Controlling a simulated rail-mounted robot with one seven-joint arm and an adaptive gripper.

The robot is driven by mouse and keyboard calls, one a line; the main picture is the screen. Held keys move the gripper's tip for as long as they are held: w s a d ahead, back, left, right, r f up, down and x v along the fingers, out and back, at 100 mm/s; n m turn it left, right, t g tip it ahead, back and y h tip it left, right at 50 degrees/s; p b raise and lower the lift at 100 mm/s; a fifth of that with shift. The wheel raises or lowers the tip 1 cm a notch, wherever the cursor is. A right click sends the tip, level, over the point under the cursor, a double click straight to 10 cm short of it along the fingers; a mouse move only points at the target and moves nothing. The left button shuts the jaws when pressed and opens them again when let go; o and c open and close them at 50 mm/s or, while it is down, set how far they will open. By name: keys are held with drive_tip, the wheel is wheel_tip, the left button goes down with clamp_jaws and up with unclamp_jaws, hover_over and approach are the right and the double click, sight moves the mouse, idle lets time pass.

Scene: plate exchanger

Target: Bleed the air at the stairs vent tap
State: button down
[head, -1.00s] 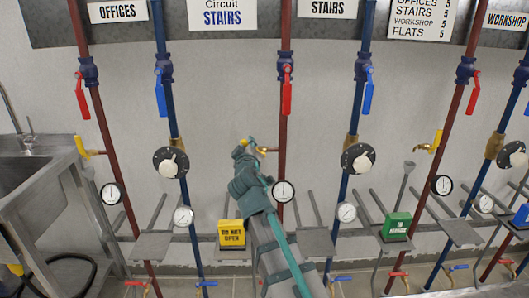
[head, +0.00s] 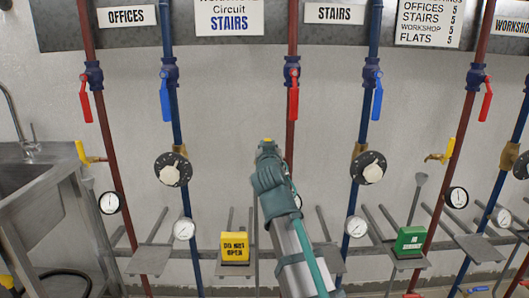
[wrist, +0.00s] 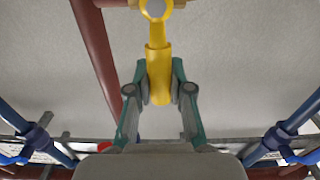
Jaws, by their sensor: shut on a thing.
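The stairs vent tap on the red stairs pipe (head: 291,130) is mostly hidden behind my gripper in the head view; only a bit of yellow shows at the gripper's tip. In the wrist view its yellow lever (wrist: 158,65) points toward me, with the tap body (wrist: 156,9) at the top edge, partly cut off. My gripper (wrist: 160,92) is shut on the lever's end, one finger on each side. In the head view my gripper (head: 267,155) stands in front of the stairs pipe, just left of it.
Red (head: 293,92) and blue (head: 376,92) valve levers hang down above. A yellow "Do not open" block (head: 234,247) and a green block (head: 410,240) sit low on either side. Another yellow-levered tap (head: 444,153) is at right. A steel sink (head: 30,165) stands at left.

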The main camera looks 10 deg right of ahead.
drive_tip(key=shift+d+m, duration=0.15)
drive_tip(key=shift+m, duration=0.15)
drive_tip(key=c, duration=1)
unclamp_jaws()
drive_tip(key=s, duration=0.8)
drive_tip(key=s+a, duration=0.1)
drive_tip(key=s, duration=0.3)
